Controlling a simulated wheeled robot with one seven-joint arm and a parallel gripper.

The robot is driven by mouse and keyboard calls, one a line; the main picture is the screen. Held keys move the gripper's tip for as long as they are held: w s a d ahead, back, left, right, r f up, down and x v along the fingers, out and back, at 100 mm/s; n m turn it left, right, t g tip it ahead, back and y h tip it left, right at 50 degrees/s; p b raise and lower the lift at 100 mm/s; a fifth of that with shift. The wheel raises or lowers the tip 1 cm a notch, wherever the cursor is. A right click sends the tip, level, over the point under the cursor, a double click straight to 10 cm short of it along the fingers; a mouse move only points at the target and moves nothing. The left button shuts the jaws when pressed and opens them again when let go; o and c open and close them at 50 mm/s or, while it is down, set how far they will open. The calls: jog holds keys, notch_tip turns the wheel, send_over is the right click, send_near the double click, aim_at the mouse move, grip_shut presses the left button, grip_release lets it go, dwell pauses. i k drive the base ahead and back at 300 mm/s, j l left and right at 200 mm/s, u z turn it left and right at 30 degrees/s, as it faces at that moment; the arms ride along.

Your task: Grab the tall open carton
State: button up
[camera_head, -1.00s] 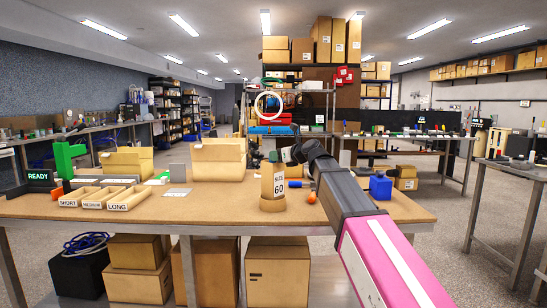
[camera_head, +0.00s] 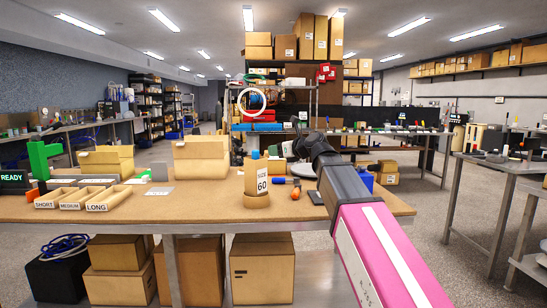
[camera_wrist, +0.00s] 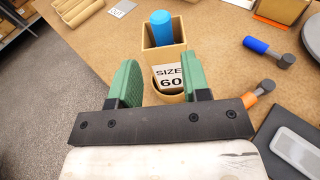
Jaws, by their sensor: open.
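The tall open carton (camera_head: 250,172) is tan and stands near the front middle of the workbench. A blue cylinder (camera_wrist: 160,27) sticks up out of it; the carton also shows in the wrist view (camera_wrist: 156,58). A card reading SIZE 60 (camera_wrist: 170,78) stands in a round tan holder (camera_head: 257,201) on the near side of the carton. My gripper (camera_wrist: 163,80) is open and empty, its green fingers pointing toward the card and carton. In the head view my gripper (camera_head: 283,149) is up and to the right of the carton.
Tan open boxes (camera_head: 200,160) and a sorting tray (camera_head: 105,199) labelled SHORT, MEDIUM and LONG are to the left. The bench front just left of the holder is bare.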

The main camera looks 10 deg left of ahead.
aim_at(256, 181)
jog(key=k+j, duration=0.1)
jog(key=j, duration=0.3)
jog(key=k+j, duration=0.15)
jog(key=j, duration=0.25)
jog(key=k+j+z, duration=0.1)
jog(key=j, duration=0.3)
